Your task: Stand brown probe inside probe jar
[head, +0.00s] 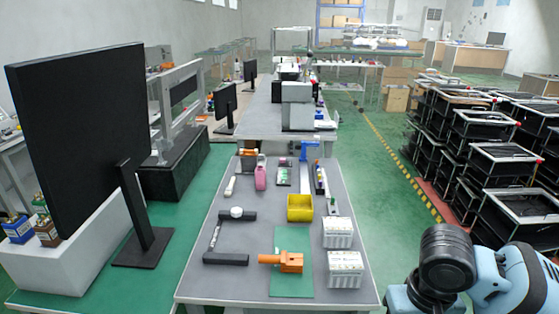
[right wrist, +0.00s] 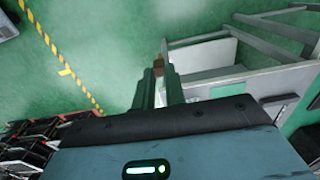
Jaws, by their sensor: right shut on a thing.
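My right gripper (right wrist: 160,80) shows in the right wrist view, its two dark green fingers closed together. A small brown piece, which looks like the brown probe (right wrist: 157,65), sticks out between the fingertips. Most of it is hidden by the fingers. The gripper is over the green floor beside a pale frame, not over the tabletop. In the head view only part of my right arm shows at the lower right. My left gripper is not in view.
The grey table (head: 205,280) holds an orange fixture (head: 288,262) on a green mat, a dark lever fixture (head: 226,259), two white racks (head: 345,268) and a pink bottle (head: 260,178). A large monitor (head: 80,130) stands left. Black crates (head: 490,150) are stacked right.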

